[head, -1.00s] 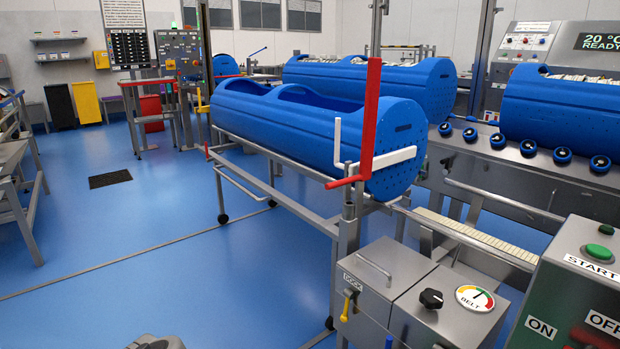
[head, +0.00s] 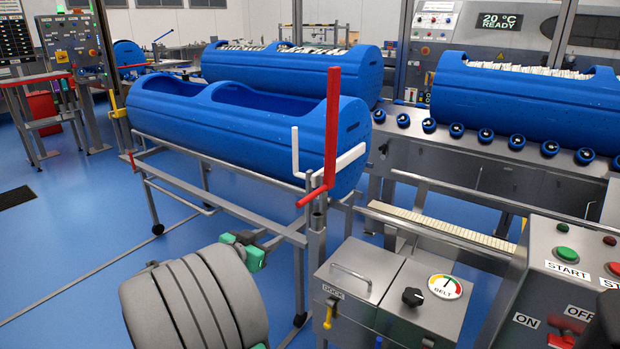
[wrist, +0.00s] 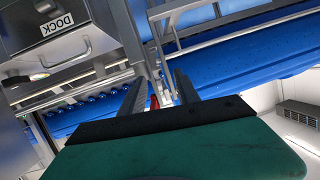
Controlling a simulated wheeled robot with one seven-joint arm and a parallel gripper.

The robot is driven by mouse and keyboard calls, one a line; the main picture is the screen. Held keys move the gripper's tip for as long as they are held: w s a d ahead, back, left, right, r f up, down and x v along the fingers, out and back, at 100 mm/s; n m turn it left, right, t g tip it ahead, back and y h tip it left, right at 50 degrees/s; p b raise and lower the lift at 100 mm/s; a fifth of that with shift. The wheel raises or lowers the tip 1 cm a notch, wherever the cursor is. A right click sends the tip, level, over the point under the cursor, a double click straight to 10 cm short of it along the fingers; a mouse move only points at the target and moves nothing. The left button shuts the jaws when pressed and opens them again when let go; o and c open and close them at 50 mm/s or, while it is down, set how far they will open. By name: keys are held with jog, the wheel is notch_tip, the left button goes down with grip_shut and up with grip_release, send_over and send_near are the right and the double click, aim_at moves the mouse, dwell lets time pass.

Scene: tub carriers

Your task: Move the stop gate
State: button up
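The stop gate is a tall red upright plate (head: 333,125) with a white bar (head: 350,158) across the near end of an empty blue tub carrier (head: 250,117). A red handle (head: 312,196) sticks out low on its left, above a grey post, and a thin white bent rod (head: 295,152) stands beside it. My gripper (head: 270,238) is left of and below the handle, apart from it, partly hidden behind my arm. In the wrist view my gripper (wrist: 158,85) has its two fingers apart with nothing held. A small red part (wrist: 154,102) shows beyond them, between the fingers.
A steel box (head: 355,275) marked DOCK with a yellow lever (head: 328,312) stands right of my arm. A control box (head: 575,265) with a START button is at the right. The carrier's steel frame (head: 250,222) is close ahead.

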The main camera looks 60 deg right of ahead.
aim_at(310, 195)
jog(key=s+d+r+m+g+h, duration=0.1)
jog(key=s+d+r, duration=0.1)
jog(key=d, duration=0.2)
jog(key=s+d+r+h, duration=0.1)
jog(key=s+d+r, duration=0.1)
jog(key=d, duration=0.2)
jog(key=s+d+r+m+g+h, duration=0.1)
jog(key=s+d+r, duration=0.1)
jog(key=d+r, duration=0.1)
jog(key=shift+d+m+g, duration=0.3)
jog(key=shift+d, duration=0.45)
jog(key=shift+c, duration=0.5)
jog(key=shift+w, duration=0.1)
grip_shut()
